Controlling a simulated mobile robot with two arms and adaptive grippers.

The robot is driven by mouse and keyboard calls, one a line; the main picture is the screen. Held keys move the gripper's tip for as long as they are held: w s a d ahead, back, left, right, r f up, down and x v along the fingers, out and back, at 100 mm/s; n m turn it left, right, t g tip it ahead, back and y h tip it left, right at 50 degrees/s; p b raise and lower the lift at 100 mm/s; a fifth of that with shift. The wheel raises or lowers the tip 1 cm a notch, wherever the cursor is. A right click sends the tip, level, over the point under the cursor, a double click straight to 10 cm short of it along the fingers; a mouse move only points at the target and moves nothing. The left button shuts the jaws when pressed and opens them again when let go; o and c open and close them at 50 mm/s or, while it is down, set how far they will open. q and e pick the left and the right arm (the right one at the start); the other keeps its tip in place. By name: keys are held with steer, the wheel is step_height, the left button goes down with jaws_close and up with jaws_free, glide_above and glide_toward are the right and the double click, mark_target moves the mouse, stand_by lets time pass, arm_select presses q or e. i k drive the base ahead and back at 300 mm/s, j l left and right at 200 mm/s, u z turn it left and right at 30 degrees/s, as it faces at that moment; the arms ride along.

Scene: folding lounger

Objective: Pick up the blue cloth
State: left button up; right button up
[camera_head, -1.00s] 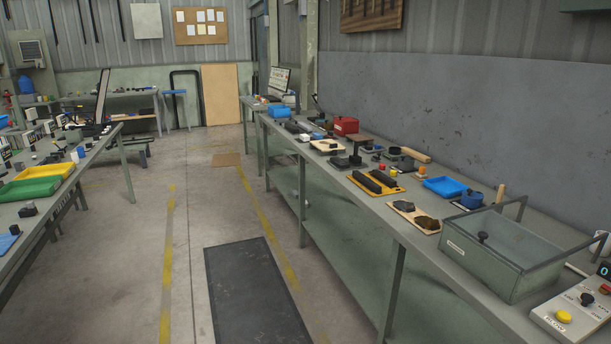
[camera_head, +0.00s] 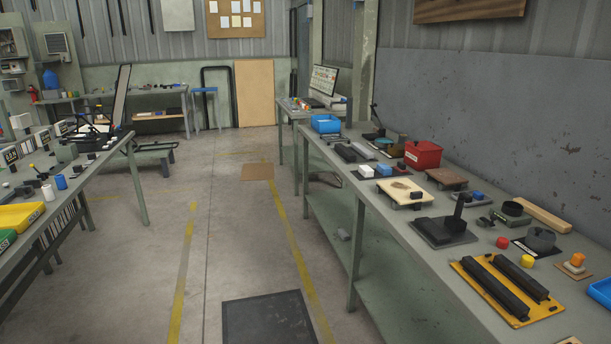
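I see nothing that I can clearly identify as the blue cloth. A small flat blue item (camera_head: 205,90) shows at the far end of the room, on top of thin legs beside the back bench. It is too small to tell whether it is cloth. Neither of my grippers is in view.
A long workbench (camera_head: 395,225) runs along the right, with a yellow tray of black bars (camera_head: 508,289), a red box (camera_head: 423,154) and a blue bin (camera_head: 326,124). Another bench (camera_head: 95,165) stands left. The concrete aisle (camera_head: 235,230) between is open, with a dark mat (camera_head: 268,318).

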mark_target(383, 168)
steer(key=i+z, duration=0.2)
steer(key=i, duration=0.3)
steer(key=i+j+z, duration=0.2)
steer(key=i, duration=0.25)
steer(key=i+j+z, duration=0.15)
steer(key=i, duration=0.35)
steer(key=i+j+z, duration=0.2)
steer(key=i, duration=0.25)
steer(key=j, duration=0.1)
